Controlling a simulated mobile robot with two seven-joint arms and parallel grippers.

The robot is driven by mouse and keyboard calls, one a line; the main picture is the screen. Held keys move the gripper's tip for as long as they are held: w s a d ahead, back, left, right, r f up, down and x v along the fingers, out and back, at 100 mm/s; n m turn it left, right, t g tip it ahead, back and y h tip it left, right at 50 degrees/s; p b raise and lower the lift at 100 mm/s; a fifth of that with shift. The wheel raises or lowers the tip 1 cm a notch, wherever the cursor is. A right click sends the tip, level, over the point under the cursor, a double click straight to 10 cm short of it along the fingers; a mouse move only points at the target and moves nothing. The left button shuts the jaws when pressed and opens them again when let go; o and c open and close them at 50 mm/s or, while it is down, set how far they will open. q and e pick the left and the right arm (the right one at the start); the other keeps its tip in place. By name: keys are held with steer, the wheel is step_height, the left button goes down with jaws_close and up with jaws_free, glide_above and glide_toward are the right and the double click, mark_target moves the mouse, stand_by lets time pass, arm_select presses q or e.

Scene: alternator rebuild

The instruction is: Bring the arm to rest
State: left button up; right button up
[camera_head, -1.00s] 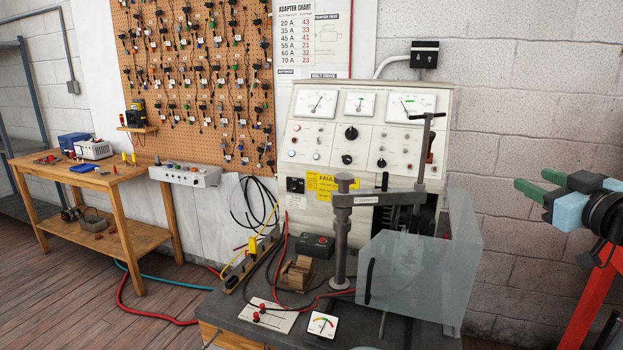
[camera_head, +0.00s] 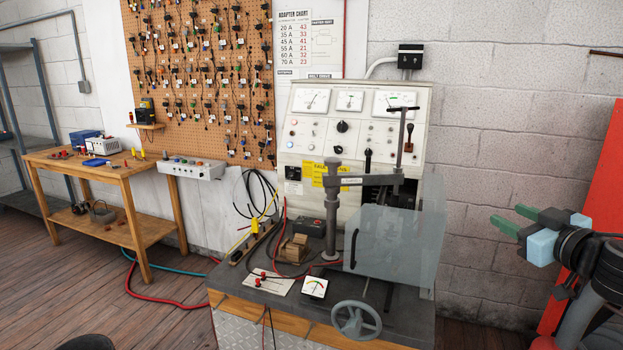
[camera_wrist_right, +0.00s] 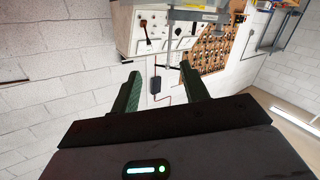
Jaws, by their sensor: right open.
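My right gripper (camera_head: 515,220) is at the right side of the head view, its green fingers pointing left toward the test bench. It is open and empty, in the air in front of the block wall and to the right of the bench. In the right wrist view its two green fingers (camera_wrist_right: 160,92) stand apart with nothing between them. My left gripper does not show in the head view.
The test bench (camera_head: 255,303) carries a clear guard (camera_head: 395,245), a clamp post (camera_head: 332,210) and a handwheel (camera_head: 357,320). A wooden table (camera_head: 80,167) stands at the left by the pegboard (camera_head: 150,60). A red panel (camera_head: 590,190) is behind my right arm.

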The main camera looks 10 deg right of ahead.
steer(key=s+a+f+g+y, duration=0.15)
steer(key=a+f, duration=0.25)
steer(key=f, duration=0.6)
steer(key=s+a+f+g, duration=0.1)
steer(key=s+a+f, duration=0.15)
steer(key=f, duration=0.65)
steer(key=s+a+f+g+y, duration=0.1)
steer(key=a+f, duration=0.4)
steer(key=f, duration=0.5)
steer(key=s+a+f+g, duration=0.1)
steer(key=s+a+f, duration=0.3)
steer(key=s+f, duration=0.3)
steer(key=s+a+f+m+g+h, duration=0.1)
steer(key=s+a+f, duration=0.3)
steer(key=s+f, duration=0.3)
steer(key=s+a+f+g, duration=0.2)
steer(key=s+a+f, duration=0.3)
steer(key=s+f, duration=0.2)
steer(key=s, duration=0.2)
steer(key=shift+s+m+h, duration=0.3)
steer(key=shift+s+h, duration=0.05)
steer(key=shift+s, duration=0.05)
